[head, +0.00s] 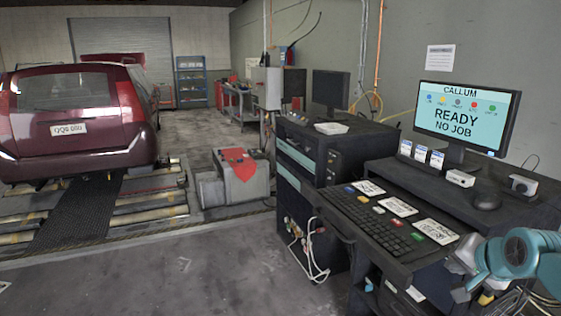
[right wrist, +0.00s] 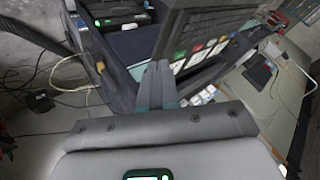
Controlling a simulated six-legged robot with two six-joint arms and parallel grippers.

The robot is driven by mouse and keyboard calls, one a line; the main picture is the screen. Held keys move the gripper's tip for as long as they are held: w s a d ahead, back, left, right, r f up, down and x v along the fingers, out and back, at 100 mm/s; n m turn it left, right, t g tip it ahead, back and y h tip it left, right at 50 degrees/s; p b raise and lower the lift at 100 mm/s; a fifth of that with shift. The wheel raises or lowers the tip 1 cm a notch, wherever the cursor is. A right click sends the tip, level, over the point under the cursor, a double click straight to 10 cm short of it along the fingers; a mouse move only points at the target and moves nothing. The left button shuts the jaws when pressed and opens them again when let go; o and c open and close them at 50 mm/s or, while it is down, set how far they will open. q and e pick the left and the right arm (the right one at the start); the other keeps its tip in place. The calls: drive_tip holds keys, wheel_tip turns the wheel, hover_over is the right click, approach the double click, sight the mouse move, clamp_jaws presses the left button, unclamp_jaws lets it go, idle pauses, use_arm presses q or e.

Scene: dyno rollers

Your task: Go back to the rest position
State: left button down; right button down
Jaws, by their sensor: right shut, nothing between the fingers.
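My right arm, teal and grey, comes in at the lower right of the head view, beside the front edge of the console (head: 345,222). Its gripper (head: 462,294) is small and partly hidden there, low by the desk's right end. In the right wrist view the two grey fingers of this gripper (right wrist: 157,82) lie together, shut and empty. The console with its coloured keys shows beyond the fingertips. My left gripper is in neither view.
A monitor (head: 465,117) reads "READY NO JOB" above a keyboard (head: 370,218) with several cards. Loose cables (head: 309,250) hang at the console's front. A dark red car (head: 70,105) stands on rollers (head: 150,215) at left. The floor (head: 190,268) between is open.

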drive_tip(key=s+a+f+n+g+y, duration=0.15)
drive_tip(key=a+f, duration=0.35)
drive_tip(key=f, duration=0.5)
drive_tip(key=s+a+f+g+y, duration=0.1)
drive_tip(key=s+a+f+g, duration=0.25)
drive_tip(key=f, duration=0.75)
drive_tip(key=s+a+f+n+g+y, duration=0.15)
drive_tip(key=a+f, duration=0.35)
drive_tip(key=f, duration=0.5)
drive_tip(key=s+a+f+n, duration=0.1)
drive_tip(key=s+a+f, duration=0.2)
drive_tip(key=s, duration=0.4)
drive_tip(key=s+a+f+n+g, duration=0.1)
drive_tip(key=s+a+f, duration=0.3)
drive_tip(key=s, duration=0.3)
drive_tip(key=s+a+f+n+g, duration=0.1)
drive_tip(key=s+a+f+n, duration=0.1)
drive_tip(key=s+f, duration=0.3)
drive_tip(key=shift+s+a+f, duration=0.4)
drive_tip(key=shift+s+a, duration=0.25)
drive_tip(key=shift+s, duration=0.6)
